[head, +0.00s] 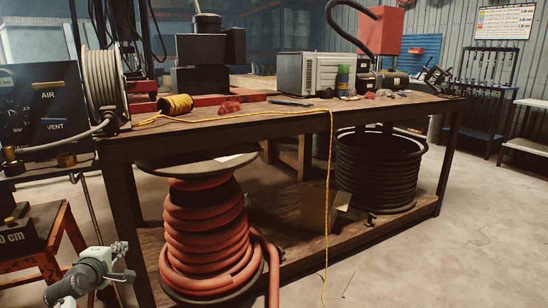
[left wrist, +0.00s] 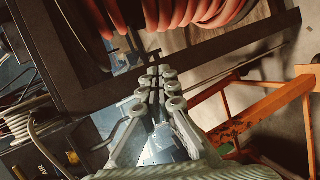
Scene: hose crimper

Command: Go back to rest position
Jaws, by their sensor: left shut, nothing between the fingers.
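My left gripper (head: 118,249) shows at the lower left of the head view, low in front of the workbench. In the left wrist view its fingers (left wrist: 160,76) are closed together with nothing between them. The wooden workbench (head: 225,125) stands ahead of it. A large red hose reel (head: 206,235) sits on the bench's lower shelf, to the right of the gripper in the head view. In the left wrist view the red hose (left wrist: 180,12) lies beyond the fingertips. My right gripper is not in view.
An orange metal stand (head: 48,255) is close at the left, and it shows at the right of the left wrist view (left wrist: 255,118). A black AIR/VENT panel (head: 40,105) stands behind it. A yellow cord (head: 328,200) hangs off the bench front. The concrete floor (head: 470,240) at right is clear.

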